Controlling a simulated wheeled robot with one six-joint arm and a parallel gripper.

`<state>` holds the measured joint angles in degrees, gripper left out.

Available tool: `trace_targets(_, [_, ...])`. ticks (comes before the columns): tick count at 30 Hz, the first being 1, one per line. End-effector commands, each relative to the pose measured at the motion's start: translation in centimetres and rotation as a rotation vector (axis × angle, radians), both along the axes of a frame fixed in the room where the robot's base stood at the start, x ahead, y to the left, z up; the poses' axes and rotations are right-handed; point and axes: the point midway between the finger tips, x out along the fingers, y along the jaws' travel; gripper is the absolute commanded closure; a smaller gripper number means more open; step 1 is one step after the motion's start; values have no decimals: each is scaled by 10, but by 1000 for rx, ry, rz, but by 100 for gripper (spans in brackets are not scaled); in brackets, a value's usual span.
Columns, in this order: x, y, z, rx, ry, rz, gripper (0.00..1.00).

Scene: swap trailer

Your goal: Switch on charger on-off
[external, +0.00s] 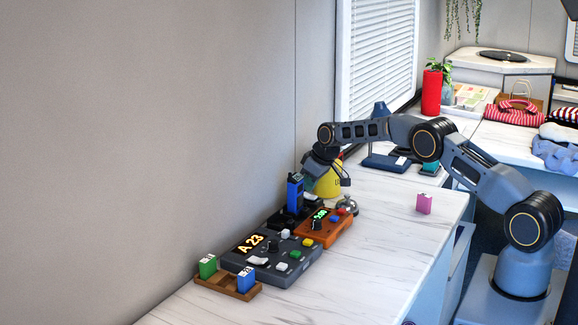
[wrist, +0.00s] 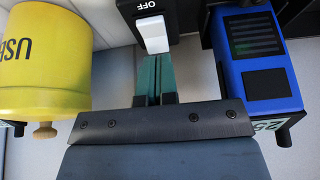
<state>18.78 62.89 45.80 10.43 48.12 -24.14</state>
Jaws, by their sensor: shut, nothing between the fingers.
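The charger (wrist: 188,14) is a black block in the wrist view. It bears a white rocker switch (wrist: 153,34) with "OFF" printed above it in the picture. My gripper (wrist: 155,62) is shut and empty, its green fingertips close together just below the switch in that view. Whether they touch the switch I cannot tell. A blue device (wrist: 258,62) with a dark screen stands just right of the fingers. In the external view this blue device (external: 295,192) stands upright on the black charger, below my gripper. The switch cannot be made out there.
A yellow container marked "USB" (wrist: 42,62) is close on the left in the wrist view. An orange box (external: 325,228), a silver bell (external: 347,204) and a grey control panel (external: 272,262) stand nearby. A pink block (external: 424,204) lies on otherwise clear counter to the right.

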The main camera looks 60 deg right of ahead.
Motion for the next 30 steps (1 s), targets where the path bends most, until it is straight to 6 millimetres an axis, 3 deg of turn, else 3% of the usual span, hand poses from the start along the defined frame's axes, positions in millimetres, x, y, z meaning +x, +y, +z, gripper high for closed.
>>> trace_targets(6, [4, 0, -11, 0, 0, 0, 100])
trace_targets(17, [4, 0, -12, 0, 0, 0, 100])
trace_targets(22, [11, 0, -26, 1, 0, 0, 100])
trace_targets(30, [8, 1, -22, 2, 5, 0, 100])
